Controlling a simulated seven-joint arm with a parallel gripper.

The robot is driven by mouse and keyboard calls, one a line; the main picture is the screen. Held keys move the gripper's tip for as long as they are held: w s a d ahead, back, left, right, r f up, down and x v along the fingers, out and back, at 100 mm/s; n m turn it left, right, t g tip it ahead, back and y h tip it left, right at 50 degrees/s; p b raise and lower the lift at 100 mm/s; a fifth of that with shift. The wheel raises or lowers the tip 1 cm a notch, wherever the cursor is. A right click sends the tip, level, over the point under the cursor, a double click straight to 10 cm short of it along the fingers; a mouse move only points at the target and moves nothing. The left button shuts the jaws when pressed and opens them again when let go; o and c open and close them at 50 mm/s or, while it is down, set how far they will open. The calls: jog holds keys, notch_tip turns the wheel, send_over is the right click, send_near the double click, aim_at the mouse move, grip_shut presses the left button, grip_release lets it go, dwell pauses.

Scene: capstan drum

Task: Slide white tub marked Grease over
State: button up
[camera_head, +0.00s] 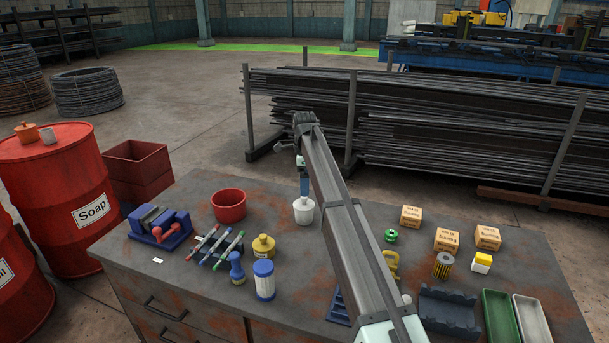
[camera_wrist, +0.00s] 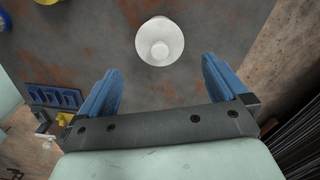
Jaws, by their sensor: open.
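The white tub (camera_head: 304,212) stands upright on the grey, rust-stained workbench top (camera_head: 340,250), near its back edge. No label on it can be read. In the wrist view the tub (camera_wrist: 160,42) is seen from above as a round white shape, centred between and just beyond my fingertips. My gripper (camera_head: 304,182) points down at the tub from above in the head view; one blue finger shows there. In the wrist view my gripper (camera_wrist: 161,66) has its two blue fingers wide apart, with nothing between them. I cannot tell whether a finger touches the tub.
A red bowl (camera_head: 229,206) and a yellow pot (camera_head: 263,247) stand left of the tub. A blue vise (camera_head: 160,226) is farther left. Several boxes (camera_head: 447,239) and a green spool (camera_head: 391,235) lie right of my arm. Bare bench surrounds the tub.

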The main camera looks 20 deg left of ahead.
aim_at(305, 206)
notch_tip(305, 206, down, 11)
jog(key=shift+r, duration=0.1)
dwell(0.4)
jog(key=shift+c, duration=0.5)
jog(key=c, duration=1.1)
